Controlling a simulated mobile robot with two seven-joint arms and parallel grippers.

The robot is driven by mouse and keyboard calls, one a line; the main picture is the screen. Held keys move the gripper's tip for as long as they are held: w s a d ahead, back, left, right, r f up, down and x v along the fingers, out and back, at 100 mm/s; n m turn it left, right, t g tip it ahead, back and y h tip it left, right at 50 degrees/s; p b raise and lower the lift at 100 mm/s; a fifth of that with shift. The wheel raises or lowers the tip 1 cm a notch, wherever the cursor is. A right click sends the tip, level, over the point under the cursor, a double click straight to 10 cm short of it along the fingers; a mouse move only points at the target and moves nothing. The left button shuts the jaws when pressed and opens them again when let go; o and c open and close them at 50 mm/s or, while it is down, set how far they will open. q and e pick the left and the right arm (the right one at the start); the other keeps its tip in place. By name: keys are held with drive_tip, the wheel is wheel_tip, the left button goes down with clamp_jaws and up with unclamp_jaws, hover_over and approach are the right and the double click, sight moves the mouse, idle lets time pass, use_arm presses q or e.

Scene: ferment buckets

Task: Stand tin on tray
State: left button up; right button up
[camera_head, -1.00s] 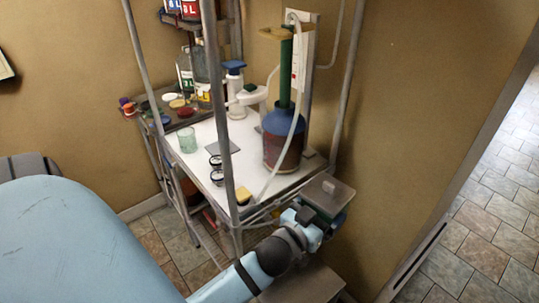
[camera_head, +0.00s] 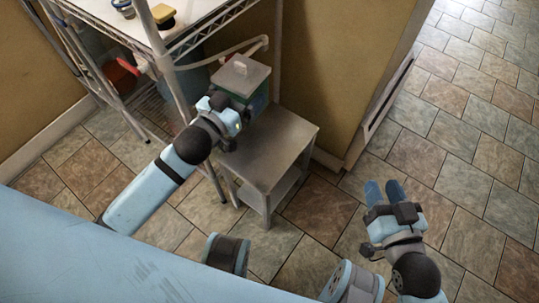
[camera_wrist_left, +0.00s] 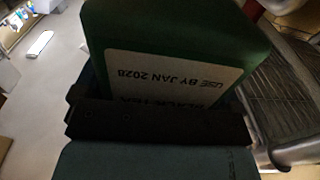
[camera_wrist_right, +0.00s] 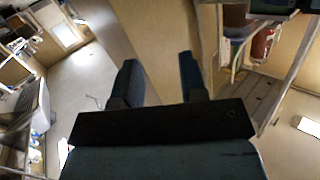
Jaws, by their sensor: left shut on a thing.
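The tin (camera_head: 241,76) is green with a flat grey lid and a small knob or handle on top. In the left wrist view the tin (camera_wrist_left: 180,28) fills the middle, with a white label reading "USE BY JAN 2028" upside down. My left gripper (camera_head: 230,113) is shut on the tin and holds it above the back of a low steel stand. My right gripper (camera_head: 384,190) is open and empty over the floor to the right; its spread fingers show in the right wrist view (camera_wrist_right: 160,82). I cannot pick out a tray in the current views.
The low steel stand (camera_head: 268,145) has a bare top in front of the tin. A wall edge (camera_head: 372,100) runs behind; tiled floor is clear at right.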

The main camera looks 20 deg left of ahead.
use_arm(q)
drive_tip(key=h+b, duration=0.1)
drive_tip(key=b, duration=0.4)
hover_over(252, 164)
drive_tip(key=shift+m, duration=0.4)
wheel_tip(252, 164, down, 7)
drive_tip(key=shift+a+r, duration=0.1)
wheel_tip(252, 164, down, 20)
drive_tip(key=b, duration=0.9)
use_arm(e)
drive_tip(key=a+f+n+g+y, duration=0.1)
drive_tip(key=a+f+y, duration=0.1)
drive_tip(key=f, duration=0.5)
drive_tip(key=shift+a+f+y, duration=0.25)
drive_tip(key=shift+a+y, duration=0.15)
drive_tip(key=shift+a, duration=0.1)
drive_tip(key=shift+s, duration=0.1)
